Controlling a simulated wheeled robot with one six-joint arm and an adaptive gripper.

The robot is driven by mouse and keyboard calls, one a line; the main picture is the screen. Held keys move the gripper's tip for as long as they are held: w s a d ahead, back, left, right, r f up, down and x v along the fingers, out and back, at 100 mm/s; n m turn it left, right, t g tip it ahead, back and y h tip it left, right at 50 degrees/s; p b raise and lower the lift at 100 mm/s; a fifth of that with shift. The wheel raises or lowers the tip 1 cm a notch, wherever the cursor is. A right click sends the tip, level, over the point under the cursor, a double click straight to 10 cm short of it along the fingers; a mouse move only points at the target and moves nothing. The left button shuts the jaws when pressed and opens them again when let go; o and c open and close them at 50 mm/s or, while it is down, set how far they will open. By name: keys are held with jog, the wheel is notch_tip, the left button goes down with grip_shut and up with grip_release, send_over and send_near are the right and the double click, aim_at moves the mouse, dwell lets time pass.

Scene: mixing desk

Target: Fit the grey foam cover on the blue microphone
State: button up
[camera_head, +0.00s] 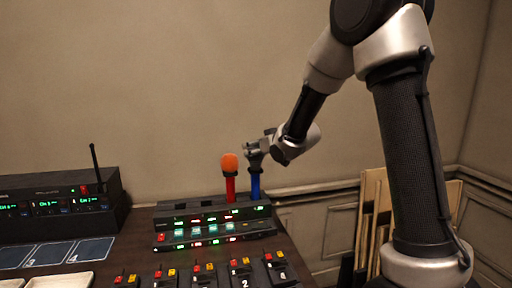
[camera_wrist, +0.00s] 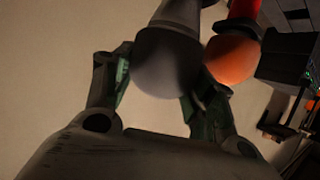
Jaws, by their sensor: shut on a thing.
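The blue microphone (camera_head: 255,187) stands upright in the back of the rack unit on the desk. My gripper (camera_head: 254,149) is right above it, at the top of the microphone. In the wrist view my gripper (camera_wrist: 155,85) has its fingers on both sides of the grey foam cover (camera_wrist: 165,68), shut on it. The cover's rounded end faces the wrist camera. A grey collar or rim shows beyond the cover, but how far the cover sits on the microphone is hidden. In the head view the cover is mostly hidden by the fingers.
A red microphone (camera_head: 231,188) with an orange foam cover (camera_head: 229,163) stands close on the left; the orange cover also shows in the wrist view (camera_wrist: 231,60). A black receiver with an antenna (camera_head: 95,165) is at far left. Wooden panels (camera_head: 375,215) lean at right.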

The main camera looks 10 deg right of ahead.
jog(key=shift+f, duration=1.4)
jog(key=o, duration=1.2)
jog(key=shift+c, duration=0.2)
jog(key=v, duration=0.7)
dwell(0.6)
